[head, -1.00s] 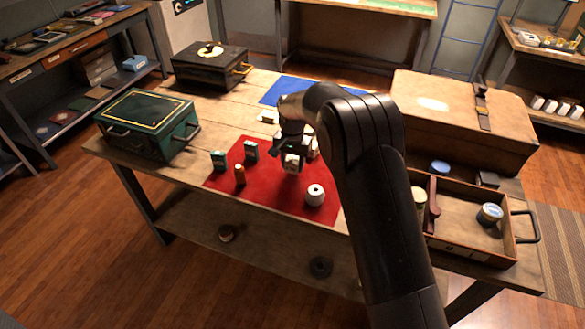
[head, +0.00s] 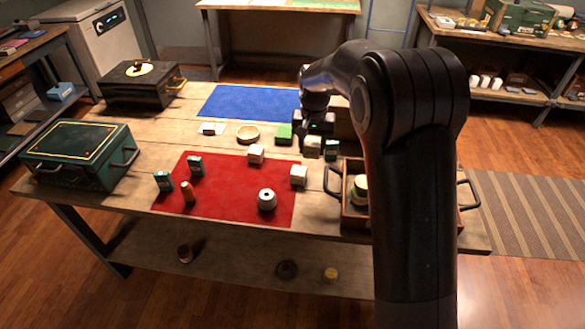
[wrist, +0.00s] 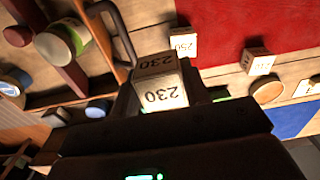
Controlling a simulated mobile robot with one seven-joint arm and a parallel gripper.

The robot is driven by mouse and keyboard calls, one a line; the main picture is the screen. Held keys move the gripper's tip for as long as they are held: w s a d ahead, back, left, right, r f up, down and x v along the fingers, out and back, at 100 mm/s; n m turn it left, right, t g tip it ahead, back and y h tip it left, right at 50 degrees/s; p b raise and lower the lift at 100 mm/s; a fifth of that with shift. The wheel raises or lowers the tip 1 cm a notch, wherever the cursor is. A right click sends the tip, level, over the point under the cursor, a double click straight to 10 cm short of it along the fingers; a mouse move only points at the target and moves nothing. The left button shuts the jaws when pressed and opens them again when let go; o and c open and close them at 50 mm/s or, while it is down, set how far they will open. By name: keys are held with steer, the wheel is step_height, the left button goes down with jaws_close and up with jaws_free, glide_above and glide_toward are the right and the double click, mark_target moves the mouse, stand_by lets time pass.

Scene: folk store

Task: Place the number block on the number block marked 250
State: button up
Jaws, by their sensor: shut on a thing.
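My gripper (head: 313,135) is shut on a pale number block marked 230 (wrist: 160,92). In the head view this block (head: 313,145) is held to the right of the red mat, near the wooden tray. The block marked 250 (wrist: 183,45) stands at the mat's right edge near the tray handle; in the head view it is the block (head: 299,177) in front of my gripper and to its left. Another number block (wrist: 258,62) stands at the mat's back edge, also in the head view (head: 256,154); its number is hard to read. My fingers are mostly hidden.

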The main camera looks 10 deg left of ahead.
steer(key=d+r, duration=0.2)
steer(key=d, duration=0.5)
glide_above(299, 171)
step_height(299, 171, down, 7)
steer(key=shift+s+a+f, duration=0.1)
steer(key=shift+f, duration=1.9)
steer(key=shift+f, duration=0.1)
steer(key=o, duration=1)
steer(key=shift+c, duration=0.2)
step_height(299, 171, up, 12)
